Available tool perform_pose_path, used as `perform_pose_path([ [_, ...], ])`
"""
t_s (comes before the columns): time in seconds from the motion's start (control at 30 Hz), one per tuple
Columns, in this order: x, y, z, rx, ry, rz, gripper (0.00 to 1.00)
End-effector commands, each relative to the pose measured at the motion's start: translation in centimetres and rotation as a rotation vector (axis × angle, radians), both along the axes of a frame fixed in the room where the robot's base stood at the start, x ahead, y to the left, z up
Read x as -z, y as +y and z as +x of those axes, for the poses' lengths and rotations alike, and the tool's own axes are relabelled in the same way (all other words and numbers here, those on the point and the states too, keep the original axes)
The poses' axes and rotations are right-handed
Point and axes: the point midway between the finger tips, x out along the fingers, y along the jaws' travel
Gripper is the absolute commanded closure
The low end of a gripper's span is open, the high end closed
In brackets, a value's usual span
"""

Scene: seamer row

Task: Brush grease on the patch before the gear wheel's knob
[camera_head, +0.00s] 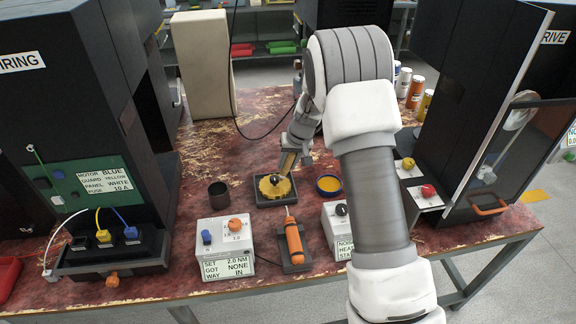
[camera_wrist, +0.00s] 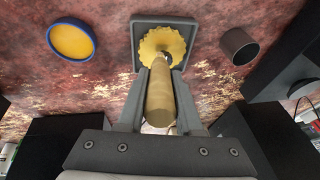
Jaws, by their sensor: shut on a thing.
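The yellow gear wheel (camera_head: 275,187) lies on a dark square plate (camera_head: 262,201). Its black knob (camera_head: 275,178) shows in the head view. In the wrist view the wheel (camera_wrist: 150,42) is ahead of my fingers. My gripper (camera_wrist: 160,75) is shut on a tan cylindrical handle (camera_wrist: 159,103), seemingly the brush's. Its far end is over the wheel; whether it touches cannot be told. The patch is not clearly visible. A blue-rimmed pot of yellow grease (camera_head: 329,184) stands right of the plate, and at left in the wrist view (camera_wrist: 71,40).
A dark cup (camera_head: 218,195) stands left of the plate. In front are a control box (camera_head: 225,242), an orange-handled tool (camera_head: 294,243) on a holder and another box (camera_head: 336,226). Black cabinets flank the table. A black cable (camera_head: 238,118) hangs behind.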

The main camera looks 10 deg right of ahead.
Motion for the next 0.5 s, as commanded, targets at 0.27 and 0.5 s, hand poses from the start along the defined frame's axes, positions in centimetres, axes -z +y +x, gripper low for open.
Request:
perform_pose_path([
  [0.27, -2.7, -0.1, 0.0, -0.001, -0.002, 0.0, 1.0],
  [0.5, -2.9, -0.1, -0.1, 0.0, -0.001, 0.0, 1.0],
])
